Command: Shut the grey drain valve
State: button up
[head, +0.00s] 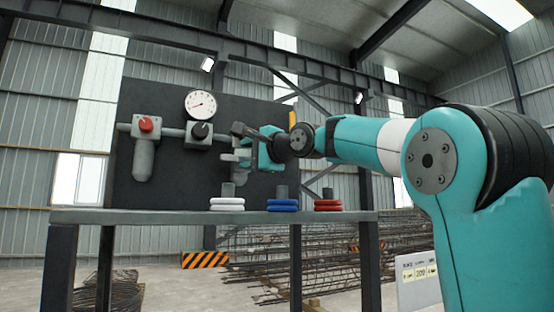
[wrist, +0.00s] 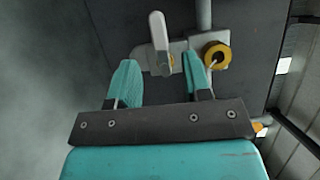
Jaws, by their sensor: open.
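A pale grey lever handle (wrist: 157,32) shows in the wrist view, upright in the picture, on a grey valve body (wrist: 178,60) fixed to the dark panel. My gripper (wrist: 161,75) is open, with one teal finger on each side of the lever's lower end. Whether either finger touches the lever or body, I cannot tell. In the head view my gripper (head: 246,143) is at the right part of the panel and hides most of the valve.
The dark panel (head: 160,95) carries a red knob (head: 146,124), a black knob (head: 201,130) and a round gauge (head: 200,104). Below, a bench (head: 130,216) holds white, blue and red ring stacks.

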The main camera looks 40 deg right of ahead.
jog(key=s+b, duration=0.1)
jog(key=s, duration=0.2)
jog(key=s+d, duration=0.1)
jog(key=s, duration=0.3)
jog(key=s+b, duration=0.1)
jog(key=s, duration=0.3)
jog(key=shift+d+b, duration=0.15)
jog(key=shift+b, duration=0.2)
